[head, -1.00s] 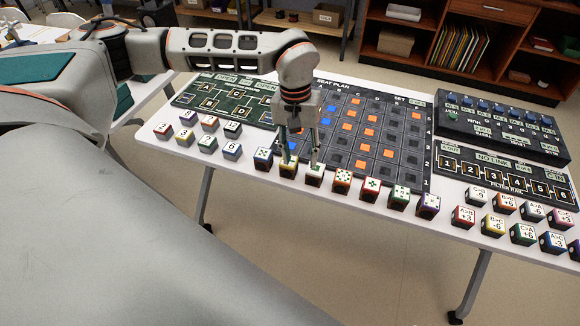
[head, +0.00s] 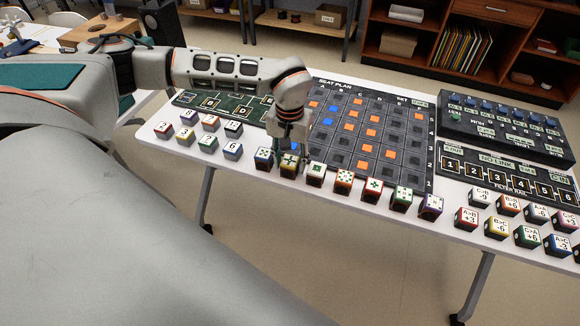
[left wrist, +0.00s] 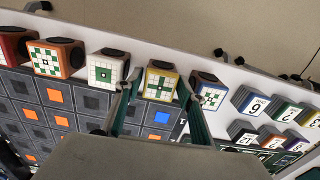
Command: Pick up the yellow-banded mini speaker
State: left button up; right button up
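The yellow-banded mini speaker (head: 289,166) is a small cube with a patterned pale face, in the row along the table's front edge. A blue-banded one (head: 264,158) stands to its left and a white one (head: 315,174) to its right. My left gripper (head: 292,150) is just above and behind the yellow-banded speaker, fingers pointing down. In the left wrist view the yellow-banded speaker (left wrist: 161,82) shows between the two spread fingertips (left wrist: 159,78). The gripper is open and holds nothing; I cannot tell whether a finger touches the speaker. My right gripper is not in view.
More speakers continue rightward to a purple one (head: 430,207). The seat plan board (head: 340,160) lies behind the row, with a green board (head: 205,104) on its left. Numbered cubes (head: 233,151) stand left; labelled cubes (head: 497,228) stand right. Gaps between speakers are narrow.

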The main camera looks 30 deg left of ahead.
pick_arm(q)
jog(key=c, duration=0.9)
